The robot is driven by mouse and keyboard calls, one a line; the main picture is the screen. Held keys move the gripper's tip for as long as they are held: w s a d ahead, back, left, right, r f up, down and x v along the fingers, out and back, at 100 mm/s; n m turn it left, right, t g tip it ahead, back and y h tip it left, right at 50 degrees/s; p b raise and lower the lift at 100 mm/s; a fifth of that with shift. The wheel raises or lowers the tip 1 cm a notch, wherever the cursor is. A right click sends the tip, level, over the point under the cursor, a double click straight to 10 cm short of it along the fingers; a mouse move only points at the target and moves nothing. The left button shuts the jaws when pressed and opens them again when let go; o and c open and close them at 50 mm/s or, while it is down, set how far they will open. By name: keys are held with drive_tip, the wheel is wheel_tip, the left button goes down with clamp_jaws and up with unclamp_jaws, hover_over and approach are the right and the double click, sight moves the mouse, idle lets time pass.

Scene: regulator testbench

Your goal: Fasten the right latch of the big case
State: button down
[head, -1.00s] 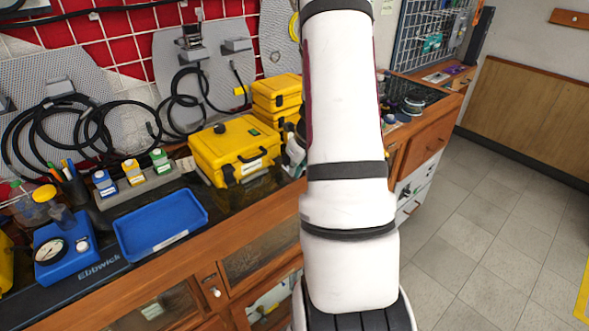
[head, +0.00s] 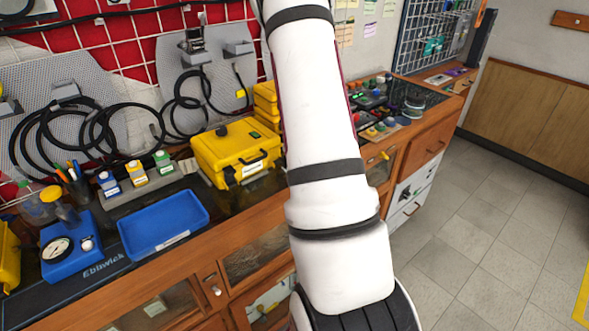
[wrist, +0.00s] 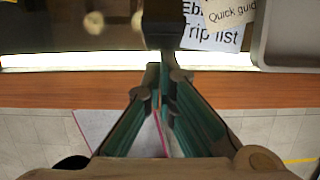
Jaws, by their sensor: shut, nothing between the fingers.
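The big yellow case (head: 218,158) stands closed on the dark bench top in the head view. Its black handle is on the front, with a black latch (head: 230,177) to the left of it. The right end of the case lies close to my arm's outline, and I cannot make out the right latch. My gripper (wrist: 160,72) shows only in the wrist view. Its greenish fingers are shut and empty, above the wooden bench edge (wrist: 60,92). A dark block lies at the fingertips; I cannot tell what it is. My gripper is out of sight in the head view.
Smaller yellow cases (head: 266,100) are stacked behind the big case. A blue tray (head: 165,226) and a blue gauge box (head: 70,250) stand to the left. Paper labels (wrist: 208,36) and a grey tray-like thing (wrist: 290,40) are right of my fingers. Floor (head: 480,230) is clear.

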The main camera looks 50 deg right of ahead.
drive_tip(key=shift+w+r, duration=0.1)
drive_tip(key=shift+r, duration=0.15)
drive_tip(key=shift+w+r+g+y, duration=0.35)
drive_tip(key=shift+r+g, duration=0.1)
drive_tip(key=shift+g, duration=0.55)
drive_tip(key=g+b, duration=0.1)
drive_tip(key=w+r+g+b, duration=0.1)
drive_tip(key=g+b, duration=0.1)
drive_tip(key=shift+w+d+r+y+b, duration=0.15)
drive_tip(key=shift+w+d+y+b, duration=0.1)
drive_tip(key=shift+w+b, duration=0.1)
drive_tip(key=g+b, duration=0.1)
drive_tip(key=b, duration=0.1)
drive_tip(key=w+r+g+b, duration=0.1)
drive_tip(key=g+b, duration=0.1)
drive_tip(key=shift+w+d+r+y, duration=0.2)
drive_tip(key=shift+w+r+y, duration=0.1)
drive_tip(key=shift+y, duration=0.1)
drive_tip(key=shift+w+r+b, duration=0.25)
drive_tip(key=shift+b, duration=0.2)
drive_tip(key=shift+w+r+b, duration=0.1)
drive_tip(key=shift+w+b, duration=0.2)
drive_tip(key=shift+b, duration=0.05)
drive_tip(key=shift+d+r, duration=0.1)
drive_tip(key=shift+s+r, duration=0.1)
drive_tip(key=shift+r, duration=0.75)
